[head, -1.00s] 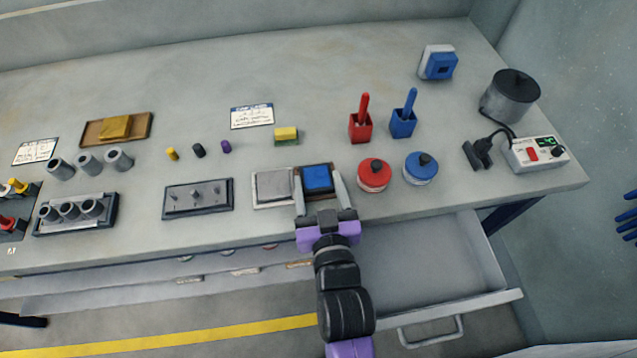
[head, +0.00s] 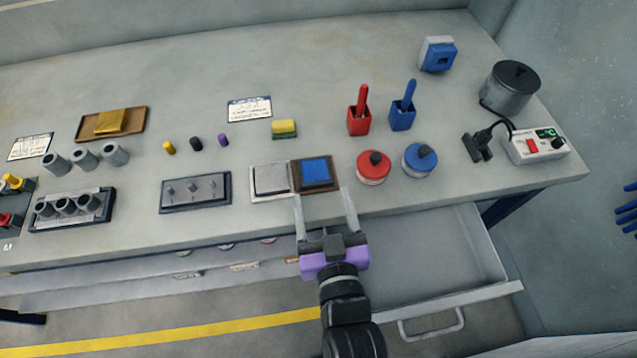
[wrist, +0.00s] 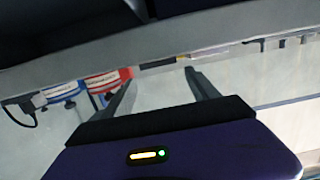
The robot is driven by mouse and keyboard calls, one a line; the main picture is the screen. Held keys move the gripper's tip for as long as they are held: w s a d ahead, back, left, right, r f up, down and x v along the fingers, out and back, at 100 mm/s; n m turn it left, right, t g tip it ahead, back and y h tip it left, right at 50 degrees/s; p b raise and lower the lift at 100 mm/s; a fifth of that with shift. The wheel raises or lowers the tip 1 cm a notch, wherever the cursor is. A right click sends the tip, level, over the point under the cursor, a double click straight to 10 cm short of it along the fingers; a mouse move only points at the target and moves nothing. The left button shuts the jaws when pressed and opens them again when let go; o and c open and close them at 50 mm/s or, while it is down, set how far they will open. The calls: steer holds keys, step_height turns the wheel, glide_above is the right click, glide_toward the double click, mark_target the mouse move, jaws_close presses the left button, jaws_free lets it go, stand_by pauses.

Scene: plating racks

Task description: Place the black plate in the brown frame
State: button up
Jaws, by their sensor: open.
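A brown frame (head: 333,187) lies near the front edge of the bench, with a blue square plate (head: 316,171) inside its border. No plate that looks black shows in the head view. My gripper (head: 322,195) is open and empty, its two fingers apart, just in front of the brown frame and not touching the plate. In the wrist view my gripper (wrist: 160,77) also shows open, with nothing between the fingers. The frame and plate cannot be made out in the wrist view.
A pale frame with a grey plate (head: 271,179) adjoins on the left. A red round container (head: 373,170) and a blue one (head: 419,163) stand to the right. An open drawer (head: 440,250) is below the bench edge. A brown tray (head: 142,119) holds a gold plate farther left.

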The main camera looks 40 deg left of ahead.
steer(key=v, duration=0.6)
steer(key=shift+b, duration=0.3)
steer(key=shift+a, duration=0.1)
steer(key=s+d+f+m+t+h, duration=0.1)
steer(key=d+m+t+h, duration=0.15)
steer(key=d, duration=0.75)
steer(key=s+d+f+m+t+h, duration=0.1)
steer(key=s+d+f+m+h, duration=0.15)
steer(key=d, duration=0.65)
steer(key=s+d+r+m+h, duration=0.2)
steer(key=s+d+r+h, duration=0.1)
steer(key=s+d, duration=0.2)
steer(key=s+d+r+m+h, duration=0.2)
steer(key=s+d+h, duration=0.2)
steer(key=d, duration=0.5)
steer(key=shift+s+d+r+m+t+h, duration=0.3)
steer(key=shift+s+r+m+t, duration=0.1)
steer(key=shift+s, duration=0.8)
